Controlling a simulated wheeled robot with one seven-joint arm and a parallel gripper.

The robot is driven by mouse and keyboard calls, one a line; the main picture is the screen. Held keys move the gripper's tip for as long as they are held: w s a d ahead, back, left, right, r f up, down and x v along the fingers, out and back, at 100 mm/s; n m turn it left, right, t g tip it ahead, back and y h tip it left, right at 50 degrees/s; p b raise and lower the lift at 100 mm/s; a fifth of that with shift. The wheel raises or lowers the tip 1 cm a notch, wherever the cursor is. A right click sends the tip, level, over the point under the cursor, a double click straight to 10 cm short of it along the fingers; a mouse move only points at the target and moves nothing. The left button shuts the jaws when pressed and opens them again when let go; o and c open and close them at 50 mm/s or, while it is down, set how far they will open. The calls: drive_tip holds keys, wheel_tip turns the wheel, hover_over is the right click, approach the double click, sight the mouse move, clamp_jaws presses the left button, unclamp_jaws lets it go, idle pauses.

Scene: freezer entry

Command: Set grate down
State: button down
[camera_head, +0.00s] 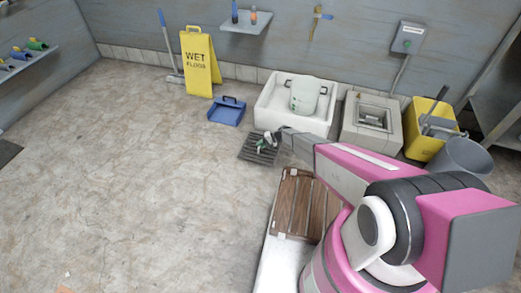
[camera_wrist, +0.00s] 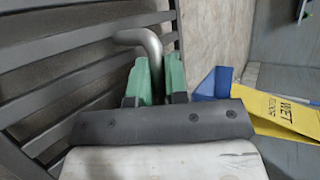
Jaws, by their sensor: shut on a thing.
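The dark slatted grate (camera_head: 258,157) is in front of the white basin in the head view. Its bars (camera_wrist: 70,42) fill the left of the wrist view. My gripper (camera_head: 266,141) is at the grate's upper right part. In the wrist view, the green fingers of my gripper (camera_wrist: 158,76) are shut on a bent grey handle (camera_wrist: 143,39) of the grate. I cannot tell whether the grate touches the floor or hangs just above it. My arm partly covers the area to its right.
A white basin (camera_head: 264,108) holds a pale bucket (camera_head: 304,97). A concrete block with a square opening (camera_head: 349,127) stands right of it, then a yellow bucket (camera_head: 421,146). A blue dustpan (camera_head: 226,113) and wet floor sign (camera_head: 198,65) stand left. A wooden slatted board (camera_head: 297,200) lies nearer. Left floor is clear.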

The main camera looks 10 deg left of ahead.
drive_tip(key=shift+f, duration=1.85)
drive_tip(key=c, duration=1.1)
unclamp_jaws()
drive_tip(key=shift+f, duration=0.1)
drive_tip(key=v, duration=1.2)
drive_tip(key=s+d+r+t+h, duration=0.1)
drive_tip(key=s+d+r+h, duration=0.2)
drive_tip(key=s+d+r, duration=0.6)
drive_tip(key=s+d+r+m+t+h, duration=0.1)
drive_tip(key=s+d+r+h, duration=0.3)
drive_tip(key=s+d+r, duration=0.5)
drive_tip(key=s+d+r+t+h, duration=0.2)
drive_tip(key=s+d+r+h, duration=0.2)
drive_tip(key=s+d+r, duration=0.5)
drive_tip(key=shift+s+d+r+m, duration=0.1)
drive_tip(key=shift+d+r, duration=1.2)
drive_tip(key=shift+r, duration=1.85)
drive_tip(key=shift+d+r+m, duration=0.1)
drive_tip(key=shift+d+r, duration=1.2)
drive_tip(key=shift+r, duration=1.8)
drive_tip(key=shift+s+d+r+m, duration=0.1)
drive_tip(key=shift+d+r, duration=1.15)
drive_tip(key=shift+r, duration=1.9)
